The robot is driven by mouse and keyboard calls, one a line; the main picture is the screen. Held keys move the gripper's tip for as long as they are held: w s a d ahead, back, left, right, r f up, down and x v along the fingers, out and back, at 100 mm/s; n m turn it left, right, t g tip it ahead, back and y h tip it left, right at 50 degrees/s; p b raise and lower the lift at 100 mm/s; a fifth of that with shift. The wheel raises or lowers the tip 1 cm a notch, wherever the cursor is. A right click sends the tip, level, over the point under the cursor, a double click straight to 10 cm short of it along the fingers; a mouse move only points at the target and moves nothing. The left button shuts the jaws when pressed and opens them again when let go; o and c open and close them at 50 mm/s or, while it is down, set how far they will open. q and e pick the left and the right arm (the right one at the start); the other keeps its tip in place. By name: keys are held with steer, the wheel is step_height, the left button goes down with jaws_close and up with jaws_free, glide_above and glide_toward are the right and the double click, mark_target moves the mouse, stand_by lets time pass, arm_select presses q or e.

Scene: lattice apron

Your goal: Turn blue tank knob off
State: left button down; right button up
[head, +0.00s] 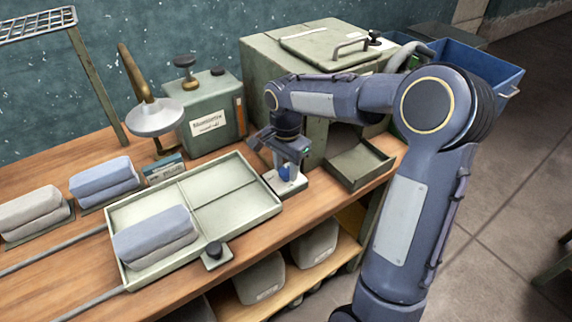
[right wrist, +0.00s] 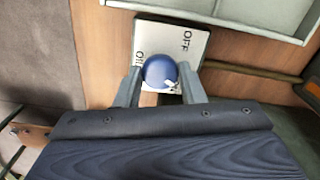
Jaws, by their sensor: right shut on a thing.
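The blue tank knob (head: 285,173) sits on a small pale plate (head: 292,187) at the table's front edge, right of the tray. In the right wrist view the knob (right wrist: 160,71) is round, with a white mark on its lower right side. The plate (right wrist: 200,45) there carries the words OFF and ON. My right gripper (head: 284,164) comes down over the knob from above. Its two fingers are shut on the knob, one on each side. Which label the white mark stands for, I cannot tell. My left gripper is not in view.
A green tray (head: 236,187) with a folded blue-grey cloth (head: 155,237) lies left of the knob. A green tank (head: 207,115) and a large green box (head: 262,62) stand behind. An open drawer-like bin (head: 358,165) is close on the right.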

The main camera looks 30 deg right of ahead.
mark_target(286, 170)
steer(key=n+p, duration=0.1)
steer(key=n, duration=0.4)
steer(key=shift+n, duration=0.3)
steer(key=n+p, duration=0.1)
steer(key=n, duration=0.3)
steer(key=shift+n, duration=0.6)
steer(key=o, duration=1)
steer(key=shift+r, duration=0.1)
step_height(286, 170, up, 8)
steer(key=shift+f, duration=0.15)
